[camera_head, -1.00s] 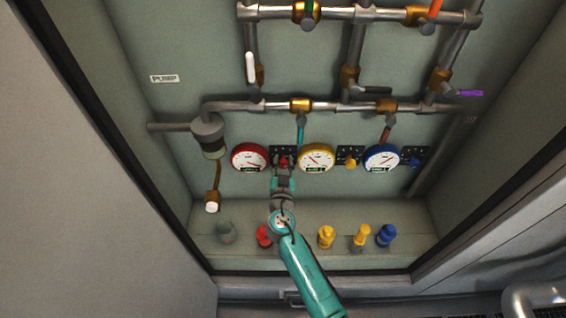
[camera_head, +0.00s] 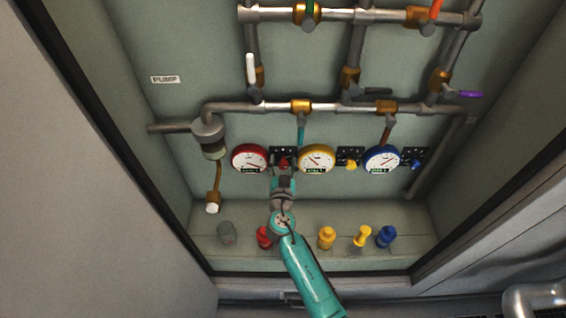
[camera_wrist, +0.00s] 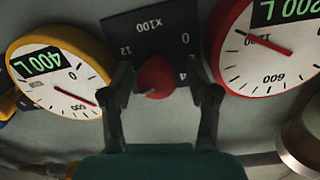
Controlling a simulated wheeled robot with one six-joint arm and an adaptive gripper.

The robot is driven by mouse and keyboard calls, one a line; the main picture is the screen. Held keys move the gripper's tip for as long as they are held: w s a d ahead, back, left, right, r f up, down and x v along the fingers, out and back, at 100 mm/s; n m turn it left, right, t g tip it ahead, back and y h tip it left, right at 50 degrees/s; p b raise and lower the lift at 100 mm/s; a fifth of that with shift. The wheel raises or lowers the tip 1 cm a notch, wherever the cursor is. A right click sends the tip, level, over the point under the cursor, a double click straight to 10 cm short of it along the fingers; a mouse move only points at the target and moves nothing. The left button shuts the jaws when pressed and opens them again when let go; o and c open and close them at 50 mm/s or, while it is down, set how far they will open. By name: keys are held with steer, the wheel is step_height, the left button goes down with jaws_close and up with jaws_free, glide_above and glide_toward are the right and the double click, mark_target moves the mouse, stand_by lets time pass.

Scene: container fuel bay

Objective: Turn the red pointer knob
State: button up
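The red pointer knob (camera_head: 284,163) sits on a black scale plate between the red and yellow gauges. In the wrist view the knob (camera_wrist: 155,76) shows in the middle, with a pale pointer mark toward the lower left. My gripper (camera_wrist: 162,80) is open, one finger on each side of the knob, with a visible gap on both sides. In the head view my gripper (camera_head: 281,176) is just below the knob. I cannot tell how far the fingertips reach along the knob's depth.
The red gauge (camera_head: 249,158) and yellow gauge (camera_head: 315,158) flank the knob closely. A yellow knob (camera_head: 350,163) and blue gauge (camera_head: 381,159) are to the right. Pipes (camera_head: 340,106) with valve handles run above. Several coloured caps, including a yellow one (camera_head: 326,238), stand on the ledge below.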

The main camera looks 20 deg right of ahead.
steer(key=shift+f, duration=0.1)
steer(key=shift+s+a, duration=0.15)
steer(key=shift+s, duration=0.35)
steer(key=v, duration=1.1)
steer(key=w+d+n, duration=0.1)
steer(key=w+n, duration=0.2)
steer(key=n, duration=0.7)
steer(key=w+d+n, duration=0.1)
steer(key=w+n, duration=0.3)
steer(key=n, duration=0.6)
steer(key=w+d+n, duration=0.2)
steer(key=w+n, duration=0.2)
steer(key=n, duration=0.6)
steer(key=shift+w+f, duration=0.15)
